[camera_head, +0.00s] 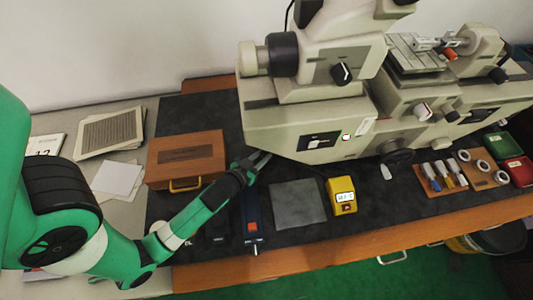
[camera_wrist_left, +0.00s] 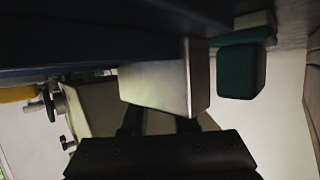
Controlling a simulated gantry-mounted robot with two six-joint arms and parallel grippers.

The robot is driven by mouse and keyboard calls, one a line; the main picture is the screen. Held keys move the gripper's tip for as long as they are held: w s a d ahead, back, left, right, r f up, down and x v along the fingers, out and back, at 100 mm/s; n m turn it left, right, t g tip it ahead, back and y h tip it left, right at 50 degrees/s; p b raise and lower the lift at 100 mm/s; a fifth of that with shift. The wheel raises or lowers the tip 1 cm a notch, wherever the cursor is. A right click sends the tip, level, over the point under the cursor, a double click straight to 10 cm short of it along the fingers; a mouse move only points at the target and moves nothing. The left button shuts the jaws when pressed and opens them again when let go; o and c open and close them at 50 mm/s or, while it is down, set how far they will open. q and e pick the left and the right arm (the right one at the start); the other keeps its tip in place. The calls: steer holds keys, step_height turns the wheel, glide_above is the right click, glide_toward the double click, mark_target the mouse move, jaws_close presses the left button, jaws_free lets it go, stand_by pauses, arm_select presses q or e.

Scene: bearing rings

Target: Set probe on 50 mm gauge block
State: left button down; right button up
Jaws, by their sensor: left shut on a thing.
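My left gripper (camera_head: 258,160) reaches over the dark mat, close to the base of the big cream machine. In the left wrist view its two dark fingers (camera_wrist_left: 160,122) are shut on a pale metal block (camera_wrist_left: 155,88). In the head view I cannot make out the block at the fingertips. A dark blue instrument with a red mark (camera_head: 252,220) lies on the mat below the gripper; I cannot tell whether it is the probe. A yellow device with a lit display (camera_head: 342,195) stands to the right. My right gripper is not in view.
A wooden case (camera_head: 186,158) stands left of the gripper. A bare grey plate (camera_head: 299,203) lies between the blue instrument and the yellow device. The cream machine (camera_head: 300,130) blocks the back. A wooden board with rings and small tools (camera_head: 455,180) lies at right.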

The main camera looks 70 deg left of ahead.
arm_select(q)
steer(key=shift+r, duration=0.1)
stand_by(0.3)
steer(key=shift+r, duration=0.35)
step_height(320, 180, up, 2)
steer(key=shift+r+p, duration=0.2)
steer(key=shift+p, duration=0.7)
steer(key=s+d+r+p, duration=0.1)
steer(key=s+d+r, duration=0.1)
steer(key=s+r, duration=0.3)
steer(key=s+d+r+p, duration=0.2)
steer(key=s+d+r, duration=0.1)
steer(key=s, duration=0.5)
steer(key=shift+d+r, duration=0.35)
steer(key=shift+r, duration=0.5)
steer(key=shift+w, duration=0.1)
